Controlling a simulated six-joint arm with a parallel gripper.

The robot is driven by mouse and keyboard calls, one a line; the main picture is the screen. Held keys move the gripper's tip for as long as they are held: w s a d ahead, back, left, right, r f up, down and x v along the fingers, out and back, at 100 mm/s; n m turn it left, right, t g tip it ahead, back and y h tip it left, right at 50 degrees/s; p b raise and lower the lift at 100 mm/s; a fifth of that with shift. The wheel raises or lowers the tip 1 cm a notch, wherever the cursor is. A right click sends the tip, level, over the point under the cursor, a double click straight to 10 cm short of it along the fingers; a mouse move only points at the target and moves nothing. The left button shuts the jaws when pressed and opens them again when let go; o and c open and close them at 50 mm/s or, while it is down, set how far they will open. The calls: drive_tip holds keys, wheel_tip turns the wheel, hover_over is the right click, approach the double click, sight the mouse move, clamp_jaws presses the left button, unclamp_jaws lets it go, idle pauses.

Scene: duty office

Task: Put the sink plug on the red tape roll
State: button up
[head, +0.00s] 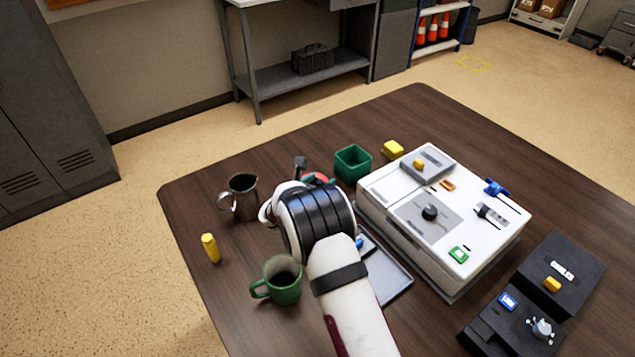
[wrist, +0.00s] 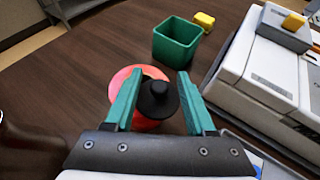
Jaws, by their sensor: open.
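The red tape roll (wrist: 124,78) lies on the dark wooden table. In the head view only a bit of its red (head: 318,178) shows past my arm. The black sink plug (wrist: 158,98), with a raised knob, appears to rest on the roll, over its right part; the exact contact is hidden. My gripper (wrist: 159,74) is open, with one teal finger on each side of the plug. A gap shows between the plug and the right finger; the left finger is close to it.
A green square bin (head: 353,163) and a yellow block (head: 392,149) stand beyond the roll. A white machine (head: 375,190) is to the right, with a grey tray (head: 392,283) before it. A metal pitcher (head: 243,190), green mug (head: 284,292) and yellow cylinder (head: 210,248) stand left.

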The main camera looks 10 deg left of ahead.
drive_tip(key=v, duration=1.2)
drive_tip(key=s+d+r+m+g+h, duration=0.25)
drive_tip(key=d+r+m+h, duration=0.2)
drive_tip(key=d+m, duration=0.55)
drive_tip(key=s+d+r+m+g, duration=0.4)
drive_tip(key=s+d+m+g, duration=0.4)
drive_tip(key=s+d+m, duration=0.75)
drive_tip(key=s+a+m+g+y, duration=0.1)
drive_tip(key=s+a+m+y, duration=0.2)
drive_tip(key=s+m, duration=0.3)
drive_tip(key=s+a+m+g+y, duration=0.1)
drive_tip(key=s+a+m+y, duration=0.2)
drive_tip(key=s+m+y, duration=0.3)
drive_tip(key=s+m, duration=0.1)
drive_tip(key=s, duration=0.4)
drive_tip(key=shift+s, duration=0.2)
